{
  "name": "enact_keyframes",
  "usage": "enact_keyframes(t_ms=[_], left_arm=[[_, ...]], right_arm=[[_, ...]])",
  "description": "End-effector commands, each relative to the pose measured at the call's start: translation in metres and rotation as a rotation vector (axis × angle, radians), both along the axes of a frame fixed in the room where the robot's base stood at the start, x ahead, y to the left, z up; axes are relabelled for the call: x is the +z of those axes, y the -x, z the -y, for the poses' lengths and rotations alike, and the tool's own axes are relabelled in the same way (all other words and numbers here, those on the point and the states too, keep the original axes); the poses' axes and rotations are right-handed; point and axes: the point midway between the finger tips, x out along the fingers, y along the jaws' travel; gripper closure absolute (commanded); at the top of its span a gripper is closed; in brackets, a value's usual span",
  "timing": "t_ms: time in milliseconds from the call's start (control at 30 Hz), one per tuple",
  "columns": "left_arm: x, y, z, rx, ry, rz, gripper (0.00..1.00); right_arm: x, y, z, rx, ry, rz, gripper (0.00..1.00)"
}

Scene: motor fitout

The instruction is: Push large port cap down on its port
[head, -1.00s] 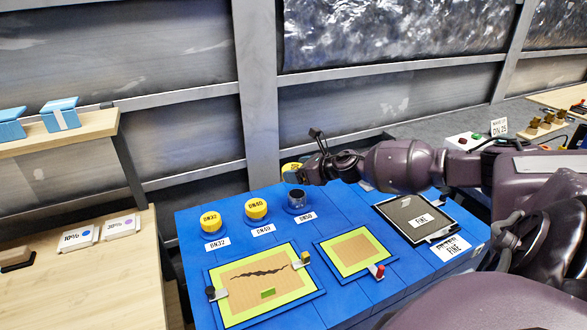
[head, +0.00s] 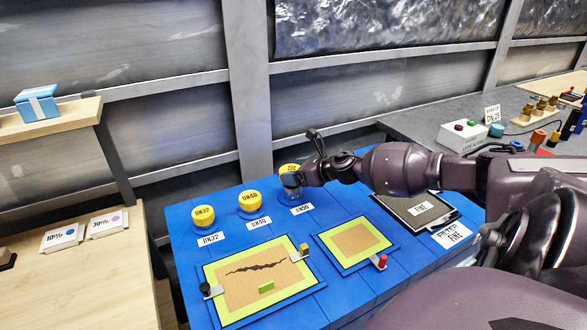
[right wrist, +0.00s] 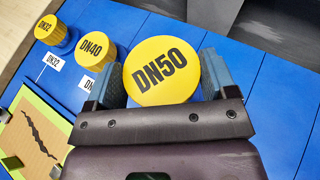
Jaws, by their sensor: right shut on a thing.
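The large port cap (head: 289,168) is yellow and marked DN50; it also fills the middle of the right wrist view (right wrist: 162,70). My right gripper (head: 291,180) is shut on its sides, with one finger on each side of the cap in the right wrist view (right wrist: 163,84). The cap is over the DN50 port at the back of the blue panel (head: 345,213). The gripper and cap mostly hide that port, so I cannot tell whether the cap touches or is seated on it. My left gripper is not in view.
Yellow caps DN40 (head: 250,202) and DN32 (head: 203,216) stand to the left on the panel. A cracked framed plate (head: 235,290), a smaller framed plate (head: 353,245) and a dark FINE filter frame (head: 418,209) are in front and right. A grey wall rises behind.

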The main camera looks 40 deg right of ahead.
Motion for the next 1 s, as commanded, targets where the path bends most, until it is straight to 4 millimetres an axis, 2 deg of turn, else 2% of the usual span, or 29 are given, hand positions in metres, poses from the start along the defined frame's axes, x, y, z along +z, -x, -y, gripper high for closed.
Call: enact_keyframes(t_ms=[267,1000], left_arm=[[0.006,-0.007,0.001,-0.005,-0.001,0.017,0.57],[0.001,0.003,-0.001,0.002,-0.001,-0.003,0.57]], right_arm=[[0.0,0.0,0.0,0.0,-0.001,0.002,0.44],[0.0,0.001,0.001,0.0,0.0,0.001,0.44]])
